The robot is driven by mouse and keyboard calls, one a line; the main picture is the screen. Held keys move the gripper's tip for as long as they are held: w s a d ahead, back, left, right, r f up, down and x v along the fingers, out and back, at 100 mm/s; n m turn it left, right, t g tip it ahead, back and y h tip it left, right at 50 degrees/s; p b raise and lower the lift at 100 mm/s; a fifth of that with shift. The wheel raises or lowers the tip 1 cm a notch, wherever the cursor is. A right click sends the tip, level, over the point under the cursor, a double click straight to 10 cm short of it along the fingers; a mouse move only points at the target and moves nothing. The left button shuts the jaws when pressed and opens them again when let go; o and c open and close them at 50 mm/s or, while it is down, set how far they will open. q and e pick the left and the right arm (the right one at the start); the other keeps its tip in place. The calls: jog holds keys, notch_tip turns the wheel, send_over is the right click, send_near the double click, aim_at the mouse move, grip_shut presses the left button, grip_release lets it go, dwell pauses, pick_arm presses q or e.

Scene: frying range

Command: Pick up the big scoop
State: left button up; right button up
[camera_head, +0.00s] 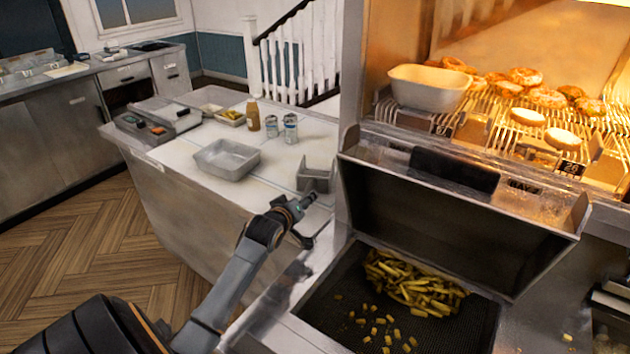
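A grey metal piece (317,176) stands at the right edge of the white counter, against the fryer housing. It looks like a scoop, but I cannot make out its full shape or a handle. My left gripper (307,203) is just in front of and below it, close to the counter's edge. The gripper is small and dark here, so I cannot tell whether its fingers are open or touch the metal piece. My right gripper is not in view.
A metal tray (227,158), two cans, and a mustard-coloured bottle (253,115) stand on the white counter (180,158). Fries (415,283) lie in the dark fry bin to the right. A heated rack above holds a white tub (430,88) and several baked items.

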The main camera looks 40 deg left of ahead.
aim_at(312, 186)
pick_arm(q)
jog(key=shift+w+a, duration=0.15)
jog(key=shift+w, duration=0.05)
jog(key=x, duration=0.2)
jog(key=p+x, duration=0.1)
jog(key=x, duration=0.1)
jog(key=shift+a+r, duration=0.15)
jog(key=shift+r, duration=0.05)
jog(key=shift+w+a+f, duration=0.15)
jog(key=shift+w+f, duration=0.05)
jog(key=shift+w, duration=0.15)
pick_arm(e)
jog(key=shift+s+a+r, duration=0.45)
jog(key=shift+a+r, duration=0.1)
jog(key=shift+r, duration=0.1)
pick_arm(q)
jog(key=shift+c, duration=0.4)
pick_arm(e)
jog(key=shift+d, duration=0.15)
pick_arm(q)
grip_shut()
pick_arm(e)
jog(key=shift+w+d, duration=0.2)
